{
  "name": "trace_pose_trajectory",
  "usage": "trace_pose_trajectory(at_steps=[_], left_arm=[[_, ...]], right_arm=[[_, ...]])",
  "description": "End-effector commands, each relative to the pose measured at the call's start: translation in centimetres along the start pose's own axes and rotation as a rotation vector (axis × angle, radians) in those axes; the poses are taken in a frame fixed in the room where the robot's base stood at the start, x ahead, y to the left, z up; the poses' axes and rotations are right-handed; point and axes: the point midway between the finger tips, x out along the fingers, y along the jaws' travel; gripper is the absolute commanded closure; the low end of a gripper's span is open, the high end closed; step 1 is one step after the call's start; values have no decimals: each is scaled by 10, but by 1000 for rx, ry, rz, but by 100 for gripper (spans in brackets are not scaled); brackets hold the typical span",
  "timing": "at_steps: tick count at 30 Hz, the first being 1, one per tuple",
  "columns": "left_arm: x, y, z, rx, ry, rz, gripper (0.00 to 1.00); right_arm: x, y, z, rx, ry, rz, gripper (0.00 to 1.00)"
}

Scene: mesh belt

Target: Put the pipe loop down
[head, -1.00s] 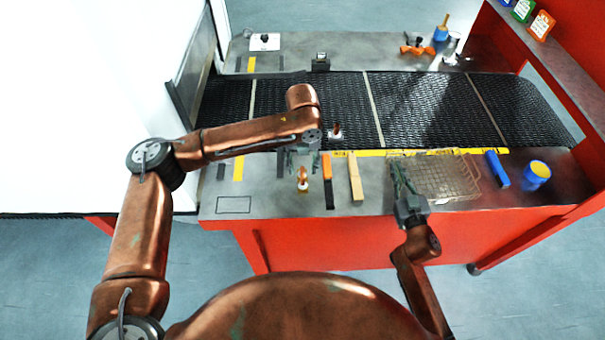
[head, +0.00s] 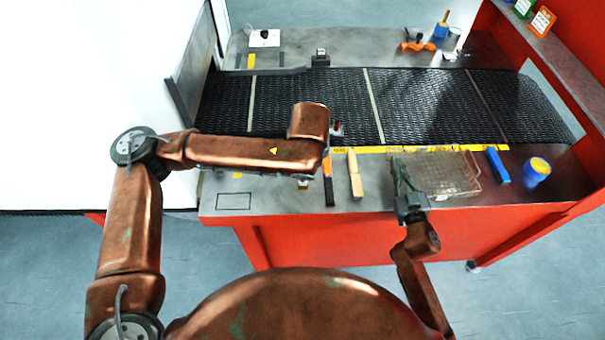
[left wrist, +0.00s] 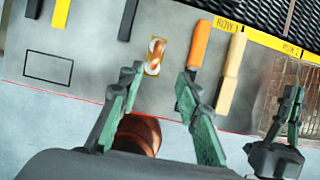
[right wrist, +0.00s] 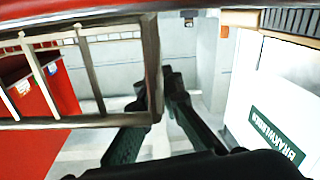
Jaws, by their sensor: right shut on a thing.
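The small copper pipe loop (left wrist: 155,57) shows in the left wrist view on the grey worktop, on a pale patch. My left gripper (left wrist: 158,80) is open above the worktop. Its green fingers are well apart, and the loop appears between and just beyond their tips, with no visible grip on it. In the head view my left forearm hides the loop almost entirely. My right gripper (head: 399,172) is shut on the near left rim of the wire basket (head: 450,176); the basket's bars also fill the upper left of the right wrist view (right wrist: 90,70).
The black mesh belt (head: 420,105) runs behind. An outlined rectangle (head: 234,201) marks clear worktop.

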Motion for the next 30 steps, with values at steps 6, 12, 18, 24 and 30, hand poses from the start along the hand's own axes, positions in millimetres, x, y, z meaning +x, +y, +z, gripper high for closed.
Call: trace_pose_trajectory(at_steps=[6,12,18,24,30], left_arm=[[22,0,-4,-4,-19,-6,68],[54,0,-2,-4,-21,-7,68],[66,0,-2,-2,-21,-7,68],[85,5,-1,-4,-19,-6,68],[113,7,1,-3,-21,-6,68]], right_arm=[[0,0,0,0,1,0,100],[0,0,0,0,1,0,100],[0,0,0,0,1,0,100],[0,0,0,0,1,0,100],[0,0,0,0,1,0,100]])
